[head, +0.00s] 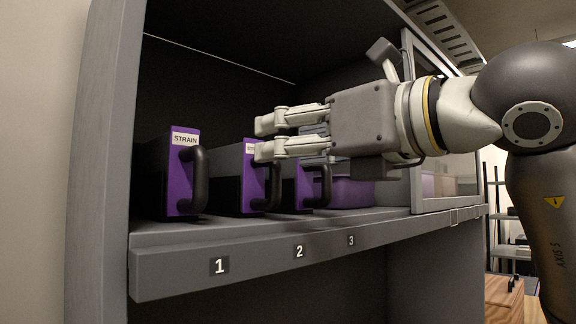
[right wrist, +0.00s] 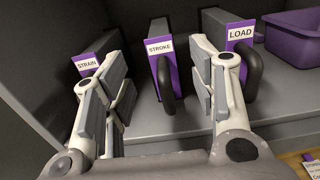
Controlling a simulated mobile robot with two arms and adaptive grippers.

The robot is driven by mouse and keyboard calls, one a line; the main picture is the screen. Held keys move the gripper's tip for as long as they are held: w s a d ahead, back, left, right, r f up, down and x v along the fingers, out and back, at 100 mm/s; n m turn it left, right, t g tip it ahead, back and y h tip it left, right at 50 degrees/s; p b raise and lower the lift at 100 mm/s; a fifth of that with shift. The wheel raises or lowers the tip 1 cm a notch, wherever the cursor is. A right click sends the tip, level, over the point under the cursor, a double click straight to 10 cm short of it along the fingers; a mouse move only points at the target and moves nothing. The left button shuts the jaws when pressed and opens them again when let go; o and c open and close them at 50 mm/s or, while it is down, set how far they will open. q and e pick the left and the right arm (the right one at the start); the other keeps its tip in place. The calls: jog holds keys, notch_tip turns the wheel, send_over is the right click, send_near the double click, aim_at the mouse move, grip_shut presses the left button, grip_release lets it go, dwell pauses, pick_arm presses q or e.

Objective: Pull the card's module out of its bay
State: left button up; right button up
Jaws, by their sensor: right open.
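Three dark modules with purple fronts and black handles stand in a row on the shelf: STRAIN (head: 180,185), STROKE (right wrist: 161,72) and LOAD (right wrist: 239,42). STROKE also shows in the head view (head: 247,195), its label partly covered by my gripper. My right gripper (head: 262,139) is open and empty, its fingers pointing left across the cabinet front. In the right wrist view the gripper (right wrist: 165,85) has its fingers apart, with STROKE's front and handle showing between them; no contact shows. The card cannot be clearly made out. My left gripper is not in view.
The shelf edge (head: 270,253) carries the numbers 1, 2 and 3. A purple bin (right wrist: 294,36) stands right of LOAD. A grey cabinet side wall (head: 103,150) bounds the left, and a glazed panel (head: 440,180) the right. Gaps separate the modules.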

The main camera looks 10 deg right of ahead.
aim_at(246, 150)
jog(key=p+x, duration=0.2)
jog(key=x, duration=0.1)
jog(key=shift+d+r, duration=0.1)
jog(key=shift+r, duration=0.2)
jog(key=p+x, duration=0.1)
jog(key=x, duration=0.2)
jog(key=shift+w, duration=0.15)
jog(key=p+x, duration=0.1)
jog(key=x, duration=0.3)
jog(key=shift+f+p, duration=0.2)
jog(key=shift+p, duration=0.15)
jog(key=shift+c, duration=0.3)
jog(key=c, duration=0.5)
grip_shut()
jog(key=shift+c, duration=1.2)
grip_release()
jog(key=shift+c, duration=1.1)
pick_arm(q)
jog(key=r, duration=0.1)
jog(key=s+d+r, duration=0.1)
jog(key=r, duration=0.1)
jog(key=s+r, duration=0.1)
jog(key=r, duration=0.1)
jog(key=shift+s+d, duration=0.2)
